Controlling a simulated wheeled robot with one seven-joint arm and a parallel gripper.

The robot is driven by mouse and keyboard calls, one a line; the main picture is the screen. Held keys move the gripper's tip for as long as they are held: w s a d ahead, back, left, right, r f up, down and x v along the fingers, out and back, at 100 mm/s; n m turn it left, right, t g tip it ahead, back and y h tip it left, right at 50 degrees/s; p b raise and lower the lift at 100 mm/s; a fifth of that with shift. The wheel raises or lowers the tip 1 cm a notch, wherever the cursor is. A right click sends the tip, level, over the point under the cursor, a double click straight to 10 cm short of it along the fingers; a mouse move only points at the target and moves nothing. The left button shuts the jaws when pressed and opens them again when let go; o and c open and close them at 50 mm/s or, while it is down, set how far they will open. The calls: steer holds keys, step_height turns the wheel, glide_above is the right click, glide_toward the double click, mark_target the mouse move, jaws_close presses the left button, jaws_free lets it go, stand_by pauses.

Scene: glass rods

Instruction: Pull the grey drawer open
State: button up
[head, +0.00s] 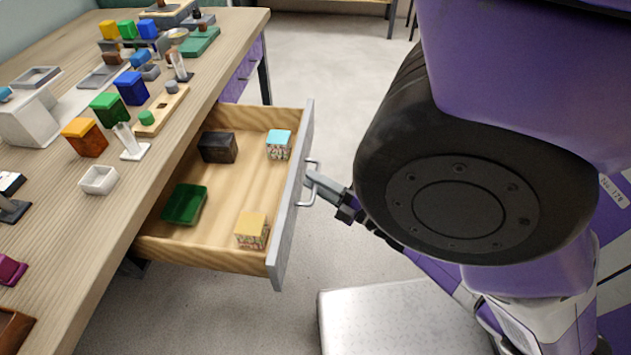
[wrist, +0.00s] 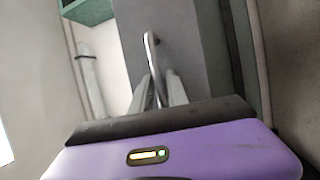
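The grey drawer (head: 291,205) stands well out from under the wooden table, its wooden inside open to view. A metal bar handle (head: 311,188) is on its front; it also shows in the wrist view (wrist: 151,48) against the grey front (wrist: 187,45). My gripper (head: 314,180) is at the handle. In the wrist view its two fingers (wrist: 161,88) lie on either side of the bar, close to it, and look shut on it. My large wrist and arm parts hide much of the right side in the head view.
The drawer holds a dark box (head: 218,147), a green tray (head: 184,204), a turquoise-topped block (head: 279,145) and a yellow-topped block (head: 252,231). Several coloured blocks and glass-rod stands are on the table (head: 85,235). Floor (head: 318,60) is clear beyond the drawer.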

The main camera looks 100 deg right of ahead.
steer(key=v, duration=0.8)
steer(key=shift+b, duration=0.35)
